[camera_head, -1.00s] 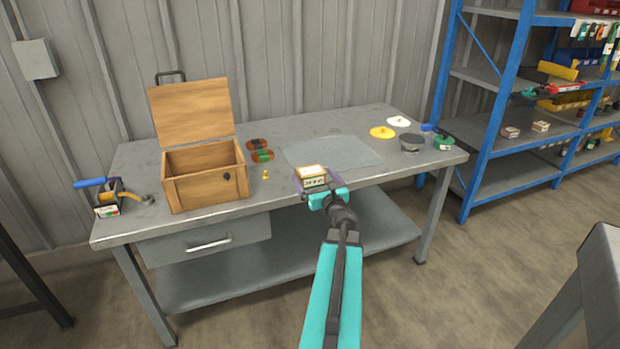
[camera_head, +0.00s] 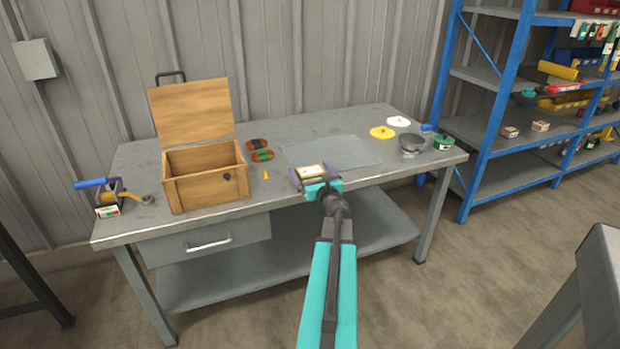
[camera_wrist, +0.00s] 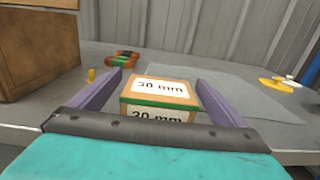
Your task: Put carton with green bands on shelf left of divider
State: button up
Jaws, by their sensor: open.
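The carton with green bands (camera_wrist: 160,93) stands on the workbench near its front edge, with white "30 mm" labels on its top and front. It also shows in the head view (camera_head: 311,171). My gripper (camera_head: 309,172) is open, with its two purple fingers to the left and right of the carton. In the wrist view a small gap shows between each finger and the carton, and my gripper's body hides its lower front. A blue shelf rack (camera_head: 505,100) stands at the right. I cannot make out its divider clearly. Two small cartons (camera_head: 525,129) sit on its middle shelf.
A grey mat (camera_head: 332,152) lies behind the carton. Discs (camera_head: 382,132), a bowl (camera_head: 411,143) and a green container (camera_head: 443,142) are at the right end.

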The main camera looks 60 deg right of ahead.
aim_at(311, 171)
dwell(0.3)
jog(key=c, duration=1.4)
jog(key=shift+r, duration=0.15)
jog(key=shift+r, duration=1.45)
jog(key=shift+s+a+r, duration=0.15)
jog(key=shift+a+r, duration=0.05)
jog(key=shift+r, duration=0.1)
jog(key=s+a, duration=0.1)
jog(key=a, duration=0.1)
jog(key=s+a+p, duration=0.1)
jog(key=s+a, duration=0.1)
jog(key=s+a+p, duration=0.1)
jog(key=a, duration=0.1)
jog(key=shift+s+a+r, duration=0.2)
jog(key=shift+s+r, duration=0.05)
jog(key=shift+r, duration=0.15)
jog(key=shift+s+a+p, duration=0.1)
jog(key=shift+a+p, duration=0.1)
jog(key=shift+p, duration=0.95)
